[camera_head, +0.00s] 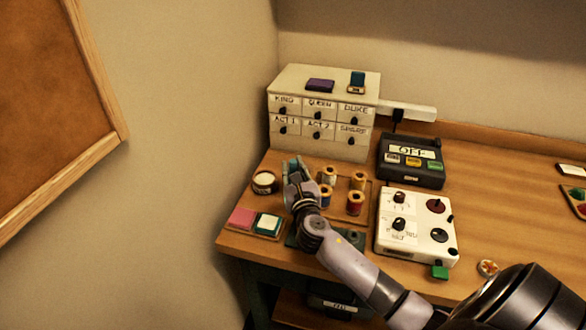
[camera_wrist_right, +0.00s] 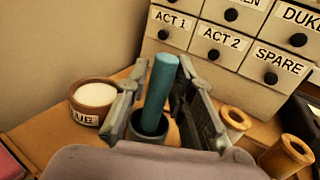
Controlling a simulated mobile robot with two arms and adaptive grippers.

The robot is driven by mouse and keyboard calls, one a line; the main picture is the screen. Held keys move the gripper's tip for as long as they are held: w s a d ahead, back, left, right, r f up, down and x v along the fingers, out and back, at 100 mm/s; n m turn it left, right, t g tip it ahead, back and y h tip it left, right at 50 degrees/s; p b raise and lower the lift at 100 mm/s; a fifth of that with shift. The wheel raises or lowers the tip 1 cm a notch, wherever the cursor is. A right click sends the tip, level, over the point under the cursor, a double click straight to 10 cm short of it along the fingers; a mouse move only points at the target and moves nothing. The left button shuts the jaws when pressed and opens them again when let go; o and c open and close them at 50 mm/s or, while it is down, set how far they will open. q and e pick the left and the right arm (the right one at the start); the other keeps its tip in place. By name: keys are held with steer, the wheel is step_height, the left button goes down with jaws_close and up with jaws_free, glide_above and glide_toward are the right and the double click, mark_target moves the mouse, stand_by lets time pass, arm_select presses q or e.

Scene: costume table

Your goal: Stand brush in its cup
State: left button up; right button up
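The brush shows as a teal rod (camera_wrist_right: 161,90) standing nearly upright in the right wrist view. Its lower end sits inside a dark grey round rim, which looks like a cup (camera_wrist_right: 149,133); the cup's body is largely hidden. My right gripper (camera_wrist_right: 161,68) has one finger on each side of the brush. Gaps show between the fingers and the rod, so it looks open around it. In the head view my right gripper (camera_head: 297,170) is at the table's left part, with a bit of teal (camera_head: 291,163) by its fingertips. My left gripper is not in view.
A glue jar (camera_head: 264,182) stands just left of my gripper. Thread spools (camera_head: 355,202) on a tray are close on the right. A labelled drawer cabinet (camera_head: 318,125) stands behind. Pink and teal pads (camera_head: 243,218), a white control box (camera_head: 415,225) and a black device (camera_head: 411,165) are nearby.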

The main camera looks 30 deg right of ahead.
steer(key=shift+o, duration=1.3)
steer(key=shift+r, duration=0.3)
steer(key=v, duration=0.5)
steer(key=b+v, duration=0.1)
steer(key=v, duration=0.4)
steer(key=shift+s+a+f, duration=0.1)
steer(key=shift+s+f, duration=0.15)
steer(key=shift+v, duration=0.75)
